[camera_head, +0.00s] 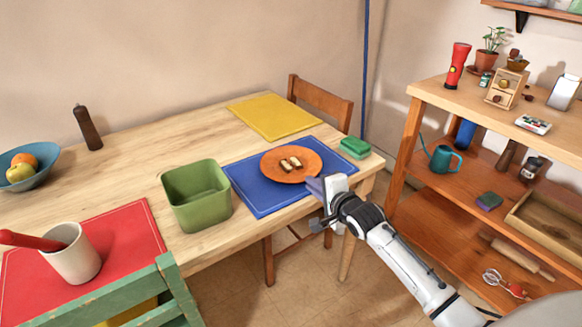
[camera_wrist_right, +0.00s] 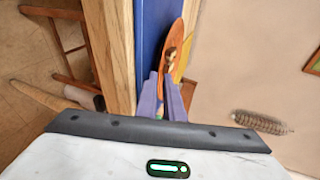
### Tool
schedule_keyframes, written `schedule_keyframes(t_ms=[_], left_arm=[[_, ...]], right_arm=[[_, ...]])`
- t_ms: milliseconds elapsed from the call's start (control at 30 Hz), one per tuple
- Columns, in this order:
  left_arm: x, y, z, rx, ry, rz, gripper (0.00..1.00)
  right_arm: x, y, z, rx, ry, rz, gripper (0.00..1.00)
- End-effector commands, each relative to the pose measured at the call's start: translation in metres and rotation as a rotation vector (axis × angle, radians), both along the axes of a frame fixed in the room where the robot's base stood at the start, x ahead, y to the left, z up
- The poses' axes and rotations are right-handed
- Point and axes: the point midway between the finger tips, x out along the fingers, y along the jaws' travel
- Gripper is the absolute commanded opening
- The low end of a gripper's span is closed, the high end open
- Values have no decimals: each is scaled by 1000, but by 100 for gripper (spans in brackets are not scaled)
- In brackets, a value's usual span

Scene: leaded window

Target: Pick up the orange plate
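The orange plate (camera_head: 271,163) lies on the blue mat (camera_head: 249,193) near the table's right end, with small brown and cream pieces of food (camera_head: 291,163) on it. My right gripper (camera_head: 316,187) is at the plate's near right rim. In the right wrist view the plate (camera_wrist_right: 174,36) shows nearly edge-on, just beyond the purple fingertips of my right gripper (camera_wrist_right: 160,77). A narrow gap shows between these fingers, with the plate's rim at or between the tips. I cannot tell whether they touch it. My left gripper is out of view.
A green bin (camera_head: 196,196) stands left of the blue mat. A green sponge (camera_head: 355,147) lies at the table's right corner. A yellow mat (camera_head: 275,116) lies behind, near a wooden chair (camera_head: 321,100). A wooden shelf (camera_head: 440,92) stands to the right.

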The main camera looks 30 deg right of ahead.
Motion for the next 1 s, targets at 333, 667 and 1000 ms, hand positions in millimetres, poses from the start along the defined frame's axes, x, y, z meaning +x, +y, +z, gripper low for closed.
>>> schedule_keyframes(t_ms=[333, 667, 1000], left_arm=[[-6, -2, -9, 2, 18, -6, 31], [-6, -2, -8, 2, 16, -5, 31], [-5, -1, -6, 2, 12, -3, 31]], right_arm=[[33, -2, -12, -1, 0, 0, 8], [32, -2, -12, -1, 0, 0, 0], [33, -2, -4, 0, -3, 0, 0]])
